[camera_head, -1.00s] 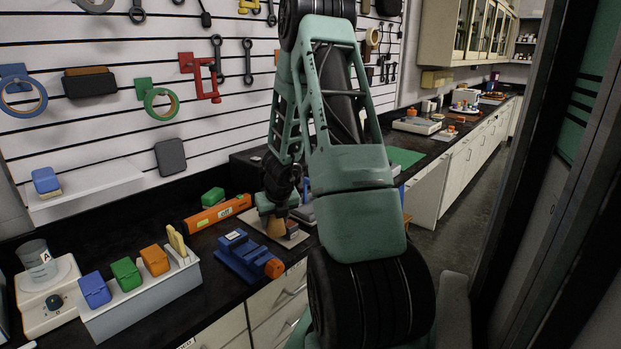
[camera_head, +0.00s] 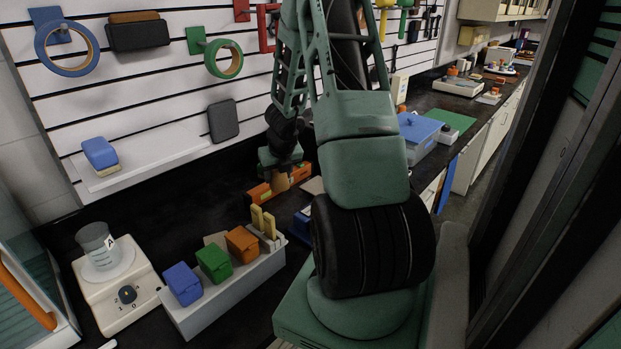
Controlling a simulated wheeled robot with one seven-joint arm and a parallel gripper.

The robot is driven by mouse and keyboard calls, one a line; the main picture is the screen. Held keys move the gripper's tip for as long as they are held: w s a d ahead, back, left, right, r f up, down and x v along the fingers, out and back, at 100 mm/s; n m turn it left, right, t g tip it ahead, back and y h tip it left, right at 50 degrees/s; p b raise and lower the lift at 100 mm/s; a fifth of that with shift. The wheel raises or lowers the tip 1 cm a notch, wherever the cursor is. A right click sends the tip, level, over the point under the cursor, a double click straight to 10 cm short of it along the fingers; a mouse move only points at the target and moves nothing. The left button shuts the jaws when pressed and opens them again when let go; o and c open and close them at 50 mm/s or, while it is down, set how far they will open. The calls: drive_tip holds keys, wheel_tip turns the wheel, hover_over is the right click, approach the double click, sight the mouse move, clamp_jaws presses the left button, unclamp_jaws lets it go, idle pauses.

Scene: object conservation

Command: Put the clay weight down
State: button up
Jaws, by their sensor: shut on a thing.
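My gripper (camera_head: 280,170) is shut on a small tan-brown piece, seemingly the clay weight (camera_head: 281,183), and points downward near the picture's centre. The weight appears above the dark bench, in front of an orange tool (camera_head: 262,190). I cannot tell how high it is above the bench top. My gripper hides the weight's upper part. My own green arm covers the middle of the view.
A grey rack (camera_head: 228,297) holds blue, green and orange boxes. Dark bench top (camera_head: 150,218) is clear behind them. A blue-lidded box (camera_head: 418,128) stands right of my arm.

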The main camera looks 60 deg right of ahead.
sight(279, 187)
wheel_tip(279, 187, down, 5)
drive_tip(key=shift+r+b, duration=0.1)
drive_tip(key=shift+b, duration=0.9)
drive_tip(key=shift+f+b, duration=0.3)
drive_tip(key=shift+f, duration=1.9)
drive_tip(key=shift+f, duration=0.1)
drive_tip(key=shift+f, duration=0.1)
drive_tip(key=o, duration=1.1)
